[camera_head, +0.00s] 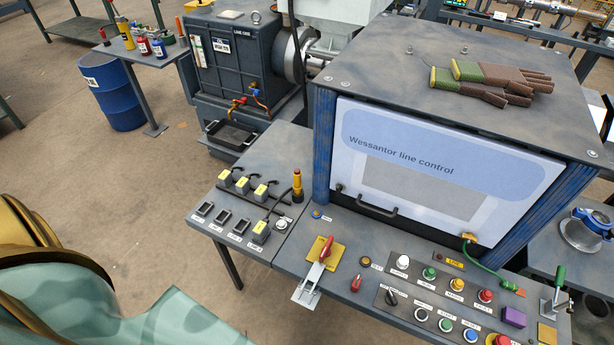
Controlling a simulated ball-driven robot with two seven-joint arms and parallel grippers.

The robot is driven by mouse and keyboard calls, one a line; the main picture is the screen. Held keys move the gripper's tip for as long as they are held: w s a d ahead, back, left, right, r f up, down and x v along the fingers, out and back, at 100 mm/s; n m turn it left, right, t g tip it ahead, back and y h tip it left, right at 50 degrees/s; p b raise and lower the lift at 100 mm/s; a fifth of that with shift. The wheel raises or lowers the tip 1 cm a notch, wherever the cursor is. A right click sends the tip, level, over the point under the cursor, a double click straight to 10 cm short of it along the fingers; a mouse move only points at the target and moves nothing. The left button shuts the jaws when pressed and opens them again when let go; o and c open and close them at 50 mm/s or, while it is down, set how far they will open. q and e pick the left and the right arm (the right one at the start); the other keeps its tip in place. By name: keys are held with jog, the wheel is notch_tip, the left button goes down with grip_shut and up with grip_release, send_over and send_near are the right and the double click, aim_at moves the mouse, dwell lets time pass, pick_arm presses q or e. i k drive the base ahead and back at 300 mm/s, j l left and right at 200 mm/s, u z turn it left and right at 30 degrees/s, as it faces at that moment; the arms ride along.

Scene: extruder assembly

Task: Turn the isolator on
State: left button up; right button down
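A red rotary handle (326,247) sits on a yellow plate (316,256) on the control desk, left of centre. It looks like the isolator, but I cannot read a label on it. The red handle points up and slightly right in the picture. A black rotary knob (392,297) is further right. Neither gripper shows in the head view, so I cannot see what they hold.
The control desk (330,293) carries several coloured buttons, an emergency stop (502,340) and a green-handled clamp (559,277). The cabinet (425,165) rises behind, with gloves (490,80) on top. Yellow-labelled plugs (242,186) are on the left side table.

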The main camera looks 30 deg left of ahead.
aim_at(317, 269)
jog(key=u, duration=0.85)
